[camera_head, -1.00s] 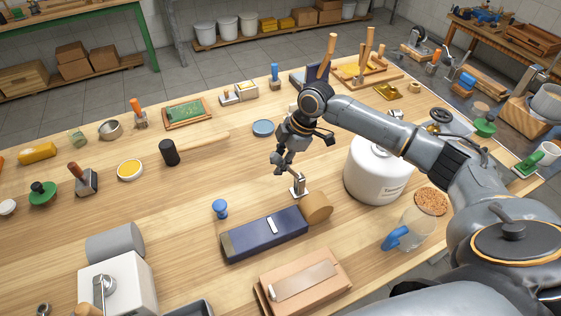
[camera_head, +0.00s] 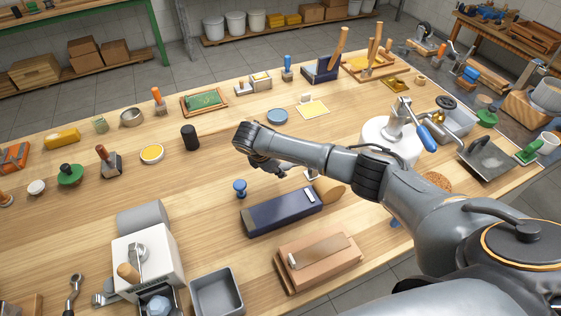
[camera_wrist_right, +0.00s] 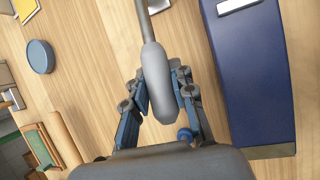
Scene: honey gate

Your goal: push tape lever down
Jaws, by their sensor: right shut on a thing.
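The dark blue tape dispenser (camera_head: 272,216) lies on the wooden table with a brown tape roll (camera_head: 329,191) at its far right end. Its blue body (camera_wrist_right: 257,85) fills the right of the wrist view. A lever with a rounded grey grip (camera_wrist_right: 155,75) on a thin metal rod lies between the fingers of my right gripper (camera_wrist_right: 158,88), which is shut on that grip. In the head view my right gripper (camera_head: 272,166) is low behind the dispenser, and my forearm hides part of it and most of the lever. My left gripper is not in view.
A wooden block (camera_head: 318,262) lies in front, and a white crank machine (camera_head: 147,263) stands at the front left. The white tank (camera_head: 388,141) is behind my arm. Bare table lies left of the knob.

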